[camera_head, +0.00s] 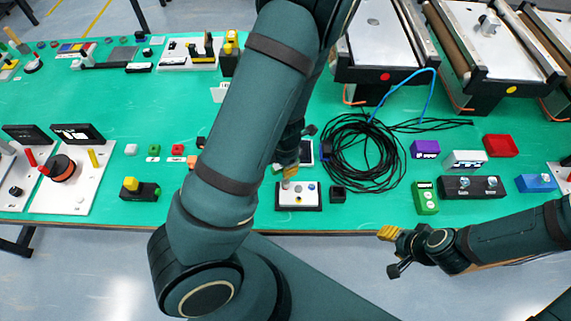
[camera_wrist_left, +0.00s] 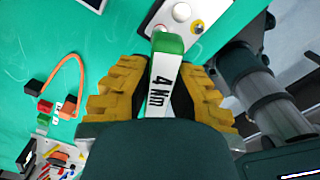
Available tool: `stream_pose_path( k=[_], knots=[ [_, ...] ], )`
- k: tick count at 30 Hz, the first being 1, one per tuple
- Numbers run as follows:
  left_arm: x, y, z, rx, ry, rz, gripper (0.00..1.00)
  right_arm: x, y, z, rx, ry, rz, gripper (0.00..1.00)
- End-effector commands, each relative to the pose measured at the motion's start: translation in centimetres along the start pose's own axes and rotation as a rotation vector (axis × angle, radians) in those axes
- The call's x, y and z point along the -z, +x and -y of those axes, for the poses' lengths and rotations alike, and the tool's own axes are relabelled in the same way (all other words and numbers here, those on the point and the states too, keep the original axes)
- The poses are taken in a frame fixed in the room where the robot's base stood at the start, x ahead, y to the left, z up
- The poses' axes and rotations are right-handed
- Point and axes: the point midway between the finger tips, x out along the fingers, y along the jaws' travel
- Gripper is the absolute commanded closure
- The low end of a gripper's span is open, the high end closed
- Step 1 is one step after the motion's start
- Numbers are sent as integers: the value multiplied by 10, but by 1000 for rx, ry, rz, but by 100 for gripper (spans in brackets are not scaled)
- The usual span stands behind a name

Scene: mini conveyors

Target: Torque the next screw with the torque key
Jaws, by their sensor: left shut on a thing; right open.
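My left gripper (camera_head: 289,170) is largely hidden behind my own arm in the head view. In the left wrist view its yellow fingers (camera_wrist_left: 160,95) are shut on the torque key (camera_wrist_left: 165,75), a green tool with a white "4 Nm" label. The far end of the key points toward a small white plate (camera_wrist_left: 212,10) with round screw-like heads. In the head view this plate (camera_head: 290,203) lies on a black base just below the gripper. Whether the key touches a screw is hidden. My right gripper (camera_head: 386,234) is open and empty, beyond the table's front edge.
A coil of black cable (camera_head: 362,155) lies right of the plate. A small black block (camera_head: 338,194) sits beside it. A green meter (camera_head: 426,198) and a black box (camera_head: 470,187) stand farther right. Conveyors (camera_head: 385,45) are at the back. Green mat left of my arm is partly clear.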

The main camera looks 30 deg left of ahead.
Motion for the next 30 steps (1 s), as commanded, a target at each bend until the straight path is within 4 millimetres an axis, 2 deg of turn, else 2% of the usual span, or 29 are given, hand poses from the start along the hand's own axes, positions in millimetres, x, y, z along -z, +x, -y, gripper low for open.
stream_pose_path(
  k=[22, 26, 30],
  knots=[
    [0, 12, 0, 0, 20, 0, 100, -1, 9, -3, 0, 0, 0, 53],
    [0, 12, 0, 1, 208, 2, 100, -1, 10, -4, 0, 0, 0, 53],
    [0, 12, 0, 1, 516, 3, 100, -2, 11, -4, 0, 0, 0, 53]
  ],
)
